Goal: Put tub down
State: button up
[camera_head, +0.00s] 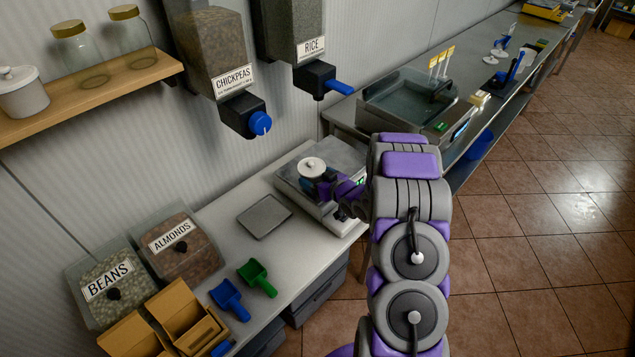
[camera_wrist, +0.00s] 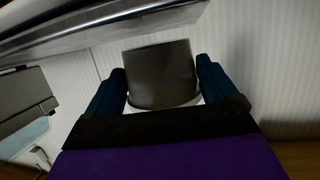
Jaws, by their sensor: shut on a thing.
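A round tub with a white knobbed lid (camera_head: 312,167) is at the scale (camera_head: 334,160) on the counter. My gripper (camera_head: 318,184) is around the tub, and my arm hides part of it and of the scale. In the wrist view the tub (camera_wrist: 160,75) looks dark grey and sits between the two blue fingers of my gripper (camera_wrist: 162,88), which are shut on it. A shiny metal edge (camera_wrist: 95,28) lies close above the tub in that view. I cannot tell whether the tub touches the scale's plate.
A flat grey square plate (camera_head: 264,217) lies on the counter left of the scale. Blue (camera_head: 229,298) and green (camera_head: 257,277) scoops lie nearer, beside the almonds bin (camera_head: 180,248). Chickpeas (camera_head: 212,50) and rice (camera_head: 292,40) dispensers hang above.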

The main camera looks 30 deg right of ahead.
jog(key=shift+f, duration=0.9)
jog(key=shift+d, duration=0.2)
jog(key=o, duration=0.9)
jog(key=shift+d, duration=0.35)
jog(key=shift+s+a+r, duration=0.1)
jog(key=shift+a+r, duration=0.05)
jog(key=shift+a, duration=0.15)
jog(key=shift+s+r, duration=0.1)
jog(key=shift+s, duration=0.2)
jog(key=d+p+v, duration=0.1)
jog(key=p+v, duration=0.1)
jog(key=v, duration=0.8)
jog(key=s+a+r+m+g+h, duration=0.25)
jog(key=s+r+g+h, duration=0.35)
jog(key=s+r+g, duration=0.55)
jog(key=s+a+r+g+y, duration=0.1)
jog(key=s+a+r, duration=0.2)
jog(key=s+a, duration=0.3)
jog(key=s+a+r+g+y, duration=0.1)
jog(key=s+a+r+g, duration=0.1)
jog(key=s+a, duration=0.5)
jog(key=s+a+r+g+y, duration=0.1)
jog(key=s+a+r, duration=0.3)
jog(key=s, duration=1)
jog(key=shift+s+a+r+g, duration=0.1)
jog(key=shift+a+r+g, duration=0.1)
jog(key=shift+a, duration=0.55)
jog(key=shift+a+r+g, duration=0.15)
jog(key=shift+a, duration=0.6)
